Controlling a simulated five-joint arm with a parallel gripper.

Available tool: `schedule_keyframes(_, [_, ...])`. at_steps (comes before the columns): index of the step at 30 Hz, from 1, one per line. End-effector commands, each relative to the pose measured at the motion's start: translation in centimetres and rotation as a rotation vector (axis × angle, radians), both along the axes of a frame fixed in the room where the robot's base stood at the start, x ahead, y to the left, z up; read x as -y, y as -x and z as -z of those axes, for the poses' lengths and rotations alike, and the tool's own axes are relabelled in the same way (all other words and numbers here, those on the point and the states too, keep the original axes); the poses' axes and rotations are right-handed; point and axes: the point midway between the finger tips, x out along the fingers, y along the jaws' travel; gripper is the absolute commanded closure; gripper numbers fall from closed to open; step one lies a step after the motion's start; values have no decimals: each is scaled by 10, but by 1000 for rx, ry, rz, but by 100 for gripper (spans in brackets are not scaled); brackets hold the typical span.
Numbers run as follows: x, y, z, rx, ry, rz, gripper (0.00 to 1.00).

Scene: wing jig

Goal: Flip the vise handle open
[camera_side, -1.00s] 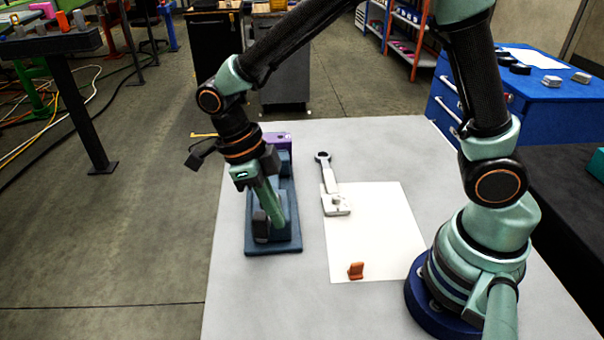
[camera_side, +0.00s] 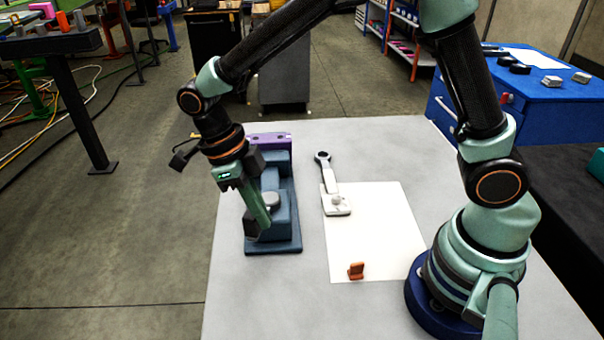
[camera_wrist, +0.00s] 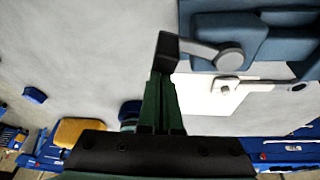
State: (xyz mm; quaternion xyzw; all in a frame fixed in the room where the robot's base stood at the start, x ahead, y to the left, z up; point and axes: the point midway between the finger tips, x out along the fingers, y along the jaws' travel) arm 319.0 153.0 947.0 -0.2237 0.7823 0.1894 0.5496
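The blue vise (camera_side: 285,215) stands on its base plate on the left part of the table. Its handle has a black grip (camera_wrist: 167,52) and a grey arm running to a round pivot (camera_wrist: 228,60). The handle now points out past the left side of the vise body. My gripper (camera_side: 258,215) is low beside the vise's left side. In the wrist view its green fingers (camera_wrist: 160,95) look closed together, with their tips at the black grip. The tips overlap the grip there, and firm contact cannot be told.
A white clamp-like tool (camera_side: 333,190) lies right of the vise, partly on a white sheet (camera_side: 375,240). A purple block (camera_side: 270,141) is behind the vise. The table front is clear.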

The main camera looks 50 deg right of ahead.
Motion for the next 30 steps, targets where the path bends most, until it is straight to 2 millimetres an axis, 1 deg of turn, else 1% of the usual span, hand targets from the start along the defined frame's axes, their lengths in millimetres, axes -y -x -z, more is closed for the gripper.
schedule_keyframes(6, [-11, -17, 0, 3, 0, -1, 100])
schedule_keyframes(13, [-17, -37, 1, 3, -2, 0, 100])
schedule_keyframes(21, [-19, -60, 0, 3, -9, 2, 100])
schedule_keyframes(30, [-15, -79, 0, -1, -15, 5, 100])
